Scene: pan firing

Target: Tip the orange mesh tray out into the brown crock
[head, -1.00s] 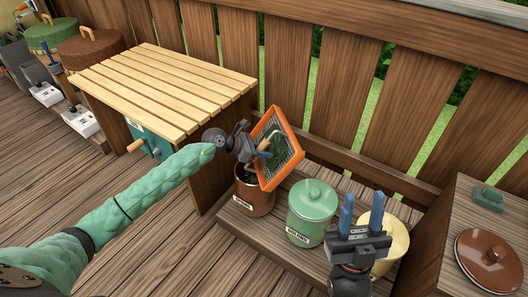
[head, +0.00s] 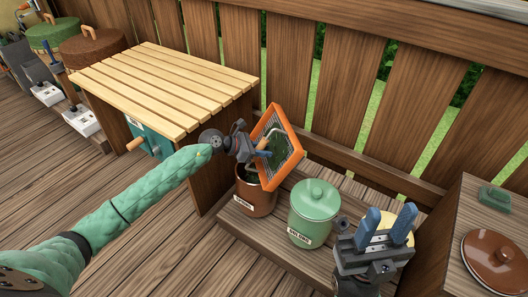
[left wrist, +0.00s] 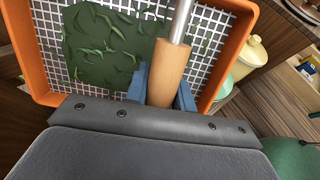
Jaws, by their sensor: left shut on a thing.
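The orange mesh tray (head: 296,157) is steeply tilted above the brown crock (head: 256,198), its lower end near the crock's mouth. In the left wrist view, the tray (left wrist: 240,38) has a white wire mesh with green leaves (left wrist: 100,45) lying over its left and middle part. My left gripper (head: 263,150) is shut on the tray's wooden handle (left wrist: 167,75). The tray hides part of the crock's opening, and I cannot see what is inside. My right gripper (head: 388,226) is open and empty, in front of the cream crock.
A lidded green crock (head: 313,212) stands right of the brown one on the low shelf. A cream crock (head: 400,232) is partly hidden behind my right gripper. A slatted table (head: 165,85) stands at left, a wooden fence behind. A brown lid (head: 495,262) lies at right.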

